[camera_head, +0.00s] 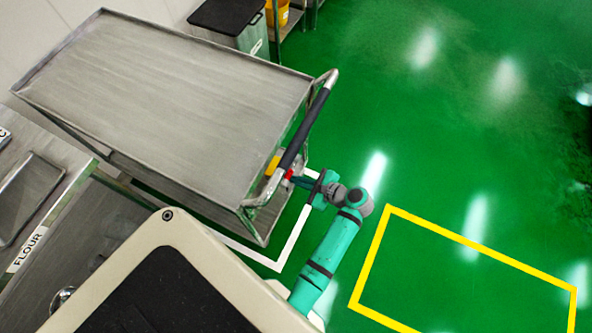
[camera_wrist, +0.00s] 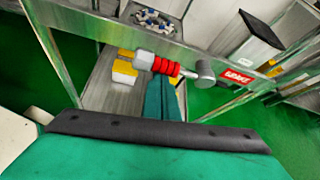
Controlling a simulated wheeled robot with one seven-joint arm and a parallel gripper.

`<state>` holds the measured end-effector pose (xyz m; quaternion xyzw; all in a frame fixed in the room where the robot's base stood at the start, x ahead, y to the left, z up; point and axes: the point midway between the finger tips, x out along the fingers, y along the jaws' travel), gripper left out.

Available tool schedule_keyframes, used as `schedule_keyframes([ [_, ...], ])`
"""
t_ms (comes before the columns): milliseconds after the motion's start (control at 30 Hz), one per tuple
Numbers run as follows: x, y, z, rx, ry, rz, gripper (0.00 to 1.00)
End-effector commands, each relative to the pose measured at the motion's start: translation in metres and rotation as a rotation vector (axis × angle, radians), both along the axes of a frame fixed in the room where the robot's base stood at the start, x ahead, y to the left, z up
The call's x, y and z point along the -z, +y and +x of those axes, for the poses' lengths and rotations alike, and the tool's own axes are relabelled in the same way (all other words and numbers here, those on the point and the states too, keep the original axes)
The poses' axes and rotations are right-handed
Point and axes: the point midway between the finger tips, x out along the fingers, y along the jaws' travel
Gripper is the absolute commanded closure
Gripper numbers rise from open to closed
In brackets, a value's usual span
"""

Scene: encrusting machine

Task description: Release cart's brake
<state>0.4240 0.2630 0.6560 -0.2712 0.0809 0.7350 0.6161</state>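The steel cart (camera_head: 165,85) stands at upper left in the head view, with a dark-gripped push handle (camera_head: 305,125) on its right end. My gripper (camera_head: 298,180) is beside the handle's lower end, by a small red part. In the wrist view, a bar with red rings (camera_wrist: 166,67), a white end and a grey knob lies across my fingertips; it looks like the brake lever. My teal fingers (camera_wrist: 166,98) are together, pointing at the red rings. Whether they touch it I cannot tell.
Yellow-and-white blocks (camera_wrist: 124,70) show beyond the lever. A steel table with a flour label (camera_head: 28,250) stands at left. A dark-lidded bin (camera_head: 228,18) is behind the cart. Green floor with a yellow-outlined rectangle (camera_head: 480,252) is clear at right.

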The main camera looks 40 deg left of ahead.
Motion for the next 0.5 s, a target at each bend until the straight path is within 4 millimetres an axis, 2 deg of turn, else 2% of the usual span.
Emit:
schedule_keyframes([
  [267,-0.003,0.001,0.001,-0.003,-0.004,0.008,1.00],
  [367,0.004,0.000,0.001,-0.002,-0.004,0.008,1.00],
  [500,0.023,-0.004,0.001,-0.002,0.001,0.004,1.00],
])
